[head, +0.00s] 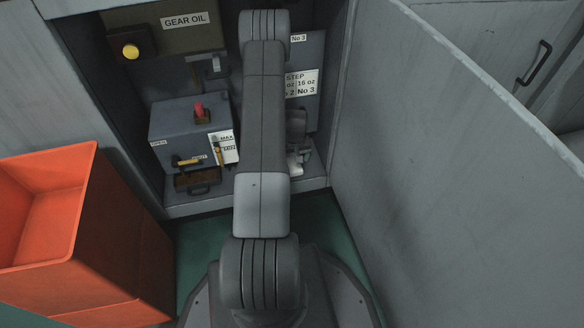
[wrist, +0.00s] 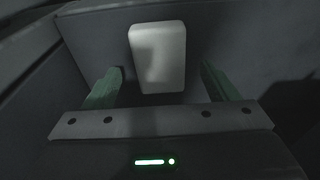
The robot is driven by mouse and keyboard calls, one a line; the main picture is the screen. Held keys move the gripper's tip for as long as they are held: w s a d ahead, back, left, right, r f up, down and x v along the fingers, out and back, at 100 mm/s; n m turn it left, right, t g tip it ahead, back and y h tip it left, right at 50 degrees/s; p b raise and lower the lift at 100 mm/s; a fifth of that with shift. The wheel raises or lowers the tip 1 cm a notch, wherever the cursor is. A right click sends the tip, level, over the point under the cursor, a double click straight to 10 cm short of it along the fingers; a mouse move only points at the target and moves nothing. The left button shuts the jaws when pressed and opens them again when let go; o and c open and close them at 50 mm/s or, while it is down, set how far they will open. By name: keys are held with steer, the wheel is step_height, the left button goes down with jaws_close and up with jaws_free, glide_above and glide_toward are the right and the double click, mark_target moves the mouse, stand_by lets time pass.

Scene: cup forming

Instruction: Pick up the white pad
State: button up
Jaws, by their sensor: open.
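The white pad (wrist: 158,57) is a pale rounded block in the upper middle of the wrist view, against a dark grey surface. My gripper (wrist: 158,82) is open, with one green finger to the left of the pad and one to the right. Gaps show between the fingers and the pad, and nothing is held. The pad's lower end comes close to the gripper's front bar in the picture; I cannot tell how far apart they are. In the head view my arm hides most of this spot.
A grey box (head: 176,126) with a red knob and a yellow handle stands left of my arm in the cabinet recess. The gear oil unit (head: 165,40) is above it. An orange bin (head: 112,235) stands at left. A large grey panel (head: 440,170) bounds the right.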

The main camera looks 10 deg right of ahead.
mark_target(293, 164)
step_height(293, 164, down, 2)
steer(key=shift+w+f+b, duration=0.15)
steer(key=shift+f+b, duration=0.05)
steer(key=shift+b, duration=0.1)
steer(key=shift+r, duration=0.1)
steer(key=c, duration=1.1)
steer(key=shift+o, duration=0.2)
steer(key=shift+r, duration=0.1)
steer(key=shift+a+r+p, duration=0.2)
steer(key=shift+r+p, duration=0.1)
steer(key=shift+r, duration=0.25)
step_height(293, 164, up, 6)
steer(key=p, duration=0.3)
steer(key=shift+f, duration=0.1)
steer(key=s+a+b, duration=0.6)
steer(key=s+a, duration=0.5)
steer(key=a, duration=0.5)
steer(key=shift+s, duration=0.3)
